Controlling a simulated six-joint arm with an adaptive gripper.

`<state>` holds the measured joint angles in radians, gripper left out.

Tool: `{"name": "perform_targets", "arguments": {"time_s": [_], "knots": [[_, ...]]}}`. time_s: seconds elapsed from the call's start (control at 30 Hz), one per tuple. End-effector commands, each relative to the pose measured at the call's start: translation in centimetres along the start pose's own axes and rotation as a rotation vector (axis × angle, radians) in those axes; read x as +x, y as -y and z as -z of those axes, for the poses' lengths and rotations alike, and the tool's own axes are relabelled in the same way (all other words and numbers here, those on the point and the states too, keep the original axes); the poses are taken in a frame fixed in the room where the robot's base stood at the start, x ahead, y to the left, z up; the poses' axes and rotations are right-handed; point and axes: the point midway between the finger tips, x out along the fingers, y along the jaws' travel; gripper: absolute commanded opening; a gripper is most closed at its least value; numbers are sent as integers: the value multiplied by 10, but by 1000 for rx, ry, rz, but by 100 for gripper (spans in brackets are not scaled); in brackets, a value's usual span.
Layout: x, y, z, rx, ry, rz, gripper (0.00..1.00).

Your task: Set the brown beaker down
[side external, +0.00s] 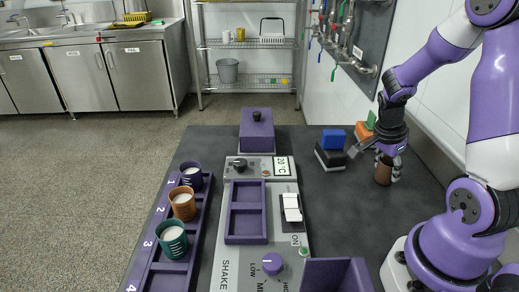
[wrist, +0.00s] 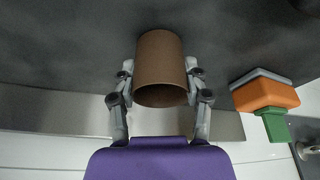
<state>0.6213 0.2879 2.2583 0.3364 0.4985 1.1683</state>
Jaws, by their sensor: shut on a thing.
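The brown beaker (side external: 383,170) is at the right part of the dark table, near the wall. My gripper (side external: 389,150) is shut around it from above. In the wrist view the brown beaker (wrist: 160,65) sits between the two fingers of my gripper (wrist: 160,85), one on each side. Its rim faces the camera. The side view does not clearly show whether its base touches the table.
A purple rack (side external: 157,250) holds purple, orange and green cups. The grey control panel (side external: 262,215) stands mid-table.

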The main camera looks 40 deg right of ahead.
Motion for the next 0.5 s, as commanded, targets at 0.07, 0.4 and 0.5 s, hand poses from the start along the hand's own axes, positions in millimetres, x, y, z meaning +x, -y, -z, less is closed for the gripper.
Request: {"name": "perform_targets", "arguments": {"time_s": [0.07, 0.4, 0.5], "knots": [[2, 0, -1, -1, 0, -1, 37], [2, 0, -1, 0, 0, 0, 83], [2, 0, -1, 0, 0, 0, 83]]}}
